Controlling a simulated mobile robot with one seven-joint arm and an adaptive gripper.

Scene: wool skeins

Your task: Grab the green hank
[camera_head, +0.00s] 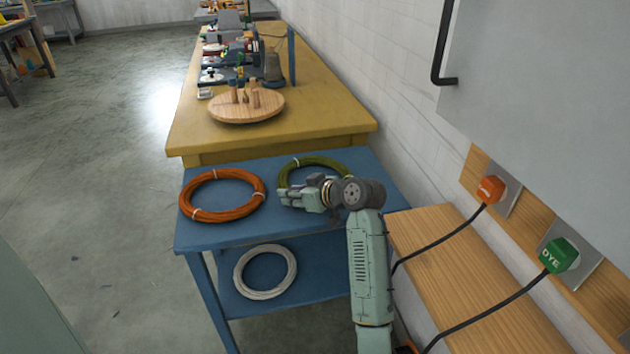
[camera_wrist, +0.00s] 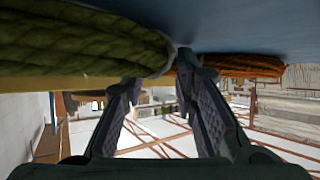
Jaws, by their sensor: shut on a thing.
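The green hank (camera_head: 326,162) is a ring of olive-green cord with pale ties, lying on the blue table at its right back. It also shows large at the top left of the wrist view (camera_wrist: 80,45). My gripper (camera_head: 285,194) is at the left side of this ring, with its fingers shut on the cord. In the wrist view the fingertips (camera_wrist: 160,72) meet the green hank near a pale tie. My gripper and wrist hide the front part of the ring. I see no clear gap between the hank and the tabletop.
An orange hank (camera_head: 222,214) lies left on the blue table (camera_head: 262,232), and a white hank (camera_head: 265,290) lies on its lower shelf. A yellow table (camera_head: 330,110) with a round wooden board (camera_head: 222,113) stands behind. A wall and wooden bench (camera_head: 440,235) are at the right.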

